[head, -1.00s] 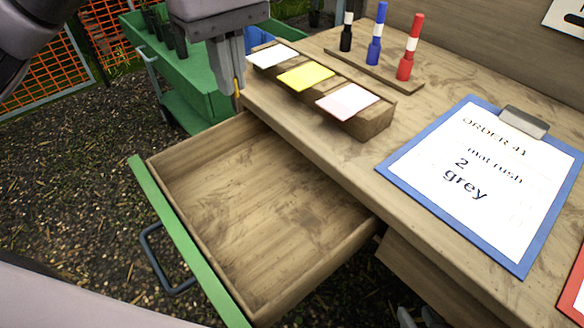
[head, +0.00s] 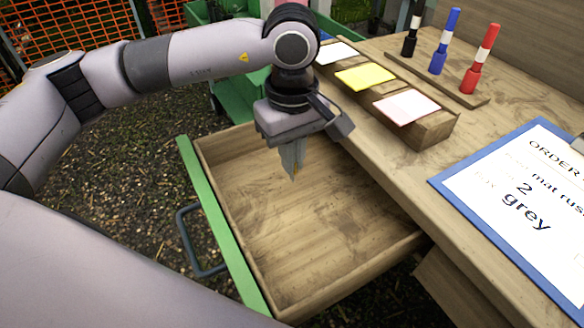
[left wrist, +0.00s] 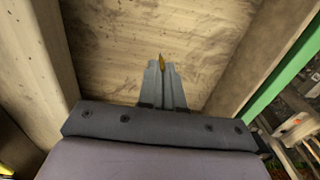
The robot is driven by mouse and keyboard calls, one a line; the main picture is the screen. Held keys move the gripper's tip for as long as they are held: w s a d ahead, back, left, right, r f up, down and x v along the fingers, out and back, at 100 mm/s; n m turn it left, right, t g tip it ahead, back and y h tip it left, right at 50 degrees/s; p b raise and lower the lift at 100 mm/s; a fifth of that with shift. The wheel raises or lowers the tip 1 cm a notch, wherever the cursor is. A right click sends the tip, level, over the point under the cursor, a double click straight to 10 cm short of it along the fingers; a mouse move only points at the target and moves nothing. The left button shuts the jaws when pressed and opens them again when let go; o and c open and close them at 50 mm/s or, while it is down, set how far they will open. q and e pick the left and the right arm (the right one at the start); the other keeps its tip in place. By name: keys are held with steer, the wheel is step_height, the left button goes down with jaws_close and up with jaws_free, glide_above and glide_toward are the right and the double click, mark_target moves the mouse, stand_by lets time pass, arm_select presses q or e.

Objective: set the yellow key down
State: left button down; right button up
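My left gripper (head: 293,172) is above the open drawer (head: 300,235), near its far end by the desk. Its fingers point down and are close together on the yellow key (left wrist: 162,62). Only a small yellow sliver of the key shows at the fingertips in the left wrist view; the rest is hidden between the fingers. In that view the gripper (left wrist: 166,68) has the drawer's bare wooden floor beneath it. The drawer looks empty where I can see it. My right gripper is not in view.
The drawer has a green front (head: 222,225) with a dark handle (head: 190,245). On the desk are a wooden block with white, yellow and pink pads (head: 365,76), a rack of markers (head: 438,60) and a blue clipboard (head: 445,184). A green cart (head: 228,92) stands behind.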

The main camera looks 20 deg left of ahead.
arm_select(q)
step_height(320, 180, down, 3)
steer(key=shift+f, duration=0.2)
steer(key=shift+f+b, duration=0.2)
steer(key=shift+b, duration=0.15)
steer(key=c, duration=1.3)
jaws_free()
steer(key=shift+r, duration=0.1)
steer(key=shift+r, duration=0.1)
